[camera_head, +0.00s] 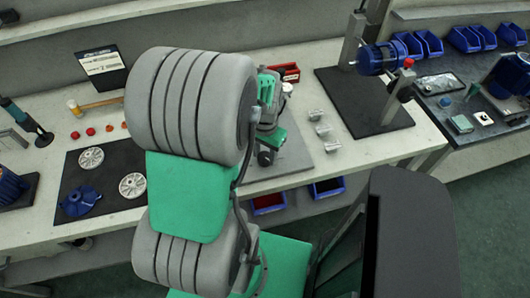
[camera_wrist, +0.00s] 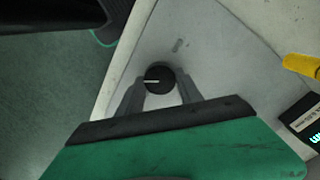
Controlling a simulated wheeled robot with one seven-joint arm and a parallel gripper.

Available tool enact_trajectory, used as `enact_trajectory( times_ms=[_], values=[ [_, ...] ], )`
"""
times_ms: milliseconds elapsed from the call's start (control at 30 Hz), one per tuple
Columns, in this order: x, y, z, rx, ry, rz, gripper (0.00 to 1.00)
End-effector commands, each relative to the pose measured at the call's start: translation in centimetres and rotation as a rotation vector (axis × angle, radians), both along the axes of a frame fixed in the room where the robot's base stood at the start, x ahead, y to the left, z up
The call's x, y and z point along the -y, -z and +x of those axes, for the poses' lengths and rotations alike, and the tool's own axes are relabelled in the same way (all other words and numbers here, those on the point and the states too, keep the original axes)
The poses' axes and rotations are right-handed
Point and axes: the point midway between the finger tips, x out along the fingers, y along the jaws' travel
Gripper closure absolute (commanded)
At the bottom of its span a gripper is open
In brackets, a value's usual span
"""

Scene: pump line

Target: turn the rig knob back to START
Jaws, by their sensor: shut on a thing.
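The rig knob (camera_wrist: 156,76) is a round black knob with a white pointer line, seen from above in the wrist view. The line lies nearly level across the picture, towards the left side of the knob. My gripper (camera_wrist: 160,92) has its two grey fingers on either side of the knob, shut on it. The knob sits on a light grey plate (camera_wrist: 215,65) close to the bench edge. No START mark can be read.
A yellow part (camera_wrist: 301,65) and a black panel with lit lettering (camera_wrist: 308,122) lie to the right in the wrist view. In the head view, metal blocks (camera_head: 318,128) stand right of my arm and a blue motor (camera_head: 382,57) stands beyond. Red and blue bins (camera_head: 327,188) hang under the bench edge.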

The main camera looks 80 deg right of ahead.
Motion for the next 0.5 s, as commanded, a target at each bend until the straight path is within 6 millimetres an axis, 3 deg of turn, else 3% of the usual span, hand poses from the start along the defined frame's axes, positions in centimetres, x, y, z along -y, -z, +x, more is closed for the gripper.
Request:
enact_trajectory(
  times_ms=[500],
  values=[
    [0.06,-0.11,0.04,0.001,-0.49,-0.002,0.98]
  ],
)
